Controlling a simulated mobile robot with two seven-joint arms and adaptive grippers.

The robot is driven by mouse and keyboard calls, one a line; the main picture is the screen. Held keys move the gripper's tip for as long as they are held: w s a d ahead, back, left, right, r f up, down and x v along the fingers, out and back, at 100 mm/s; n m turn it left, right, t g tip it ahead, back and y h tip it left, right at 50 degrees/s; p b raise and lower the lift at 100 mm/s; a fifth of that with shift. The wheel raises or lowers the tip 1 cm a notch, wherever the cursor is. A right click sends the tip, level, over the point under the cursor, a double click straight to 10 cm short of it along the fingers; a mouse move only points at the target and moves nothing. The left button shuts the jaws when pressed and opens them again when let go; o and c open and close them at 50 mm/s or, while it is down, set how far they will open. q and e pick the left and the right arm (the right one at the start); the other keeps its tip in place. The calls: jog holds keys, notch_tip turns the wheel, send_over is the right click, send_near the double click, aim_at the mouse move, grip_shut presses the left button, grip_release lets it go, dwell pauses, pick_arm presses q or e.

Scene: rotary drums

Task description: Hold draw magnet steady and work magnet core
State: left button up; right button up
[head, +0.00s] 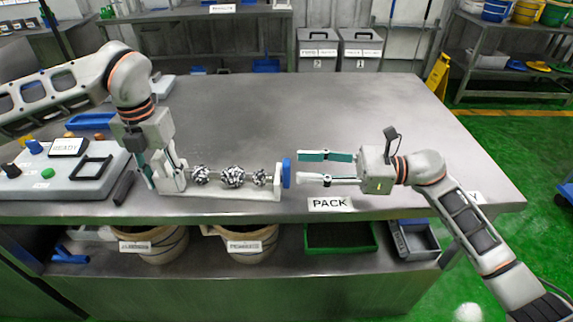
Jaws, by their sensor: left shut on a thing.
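The draw magnet (225,191) lies along the front of the grey table, a long white frame with an upright at each end. Shaggy dark-and-white clumps sit along its middle, around what looks like a rod. A blue knob (286,172) is at its right end, apparently the end of the magnet core; the rest of the core is hidden. My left gripper (163,178) is shut on the draw magnet's left end, its fingers partly hiding it. My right gripper (327,168) is open and empty just right of the blue knob, fingers pointing left, apart from it.
A control box (62,172) with a READY sign stands at the left. A PACK label (330,204) is on the table's front edge. Bins (150,245), a green tray (340,238) and a grey tray (415,240) sit on the shelf below. The table's back middle is clear.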

aim_at(287, 167)
jog(key=shift+w+a+f, duration=0.1)
jog(key=shift+w+a, duration=0.05)
jog(key=shift+a, duration=1.2)
jog(key=shift+w+a, duration=0.1)
jog(key=shift+a, duration=1.2)
